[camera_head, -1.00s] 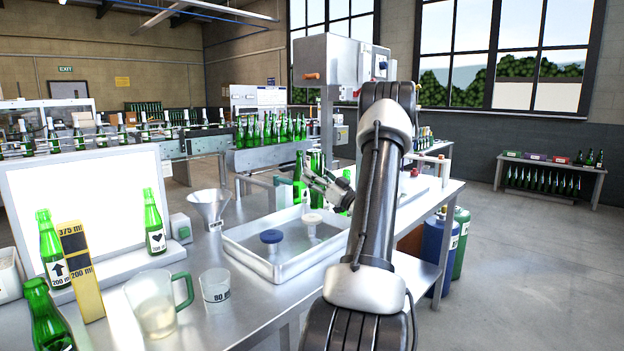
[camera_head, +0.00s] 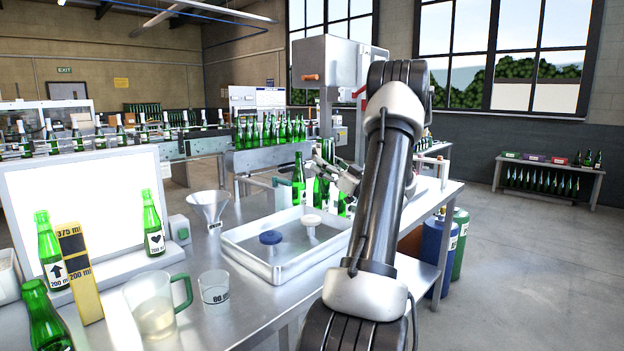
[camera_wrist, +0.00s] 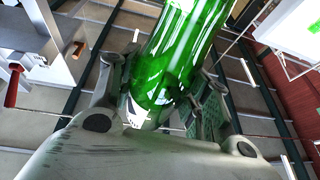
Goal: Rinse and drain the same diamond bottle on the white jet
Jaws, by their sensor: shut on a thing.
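My gripper (camera_head: 338,172) is above the far right part of the metal tray, partly hidden by my arm. In the wrist view it is shut on a green glass bottle (camera_wrist: 178,55), with a corner of a white label with a dark mark showing between the fingers. The mark's shape cannot be made out. In the head view, green glass shows around the gripper, and I cannot tell which part is the held bottle. The white jet (camera_head: 311,218) stands in the tray (camera_head: 262,278), below and left of the gripper. Its top is uncovered.
A blue jet (camera_head: 271,238) stands nearer in the tray. A green bottle (camera_head: 298,182) is behind the tray. A funnel (camera_head: 208,205), a jug (camera_head: 152,305), a small beaker (camera_head: 214,287), a yellow gauge (camera_head: 80,272) and labelled green bottles (camera_head: 153,222) are at left.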

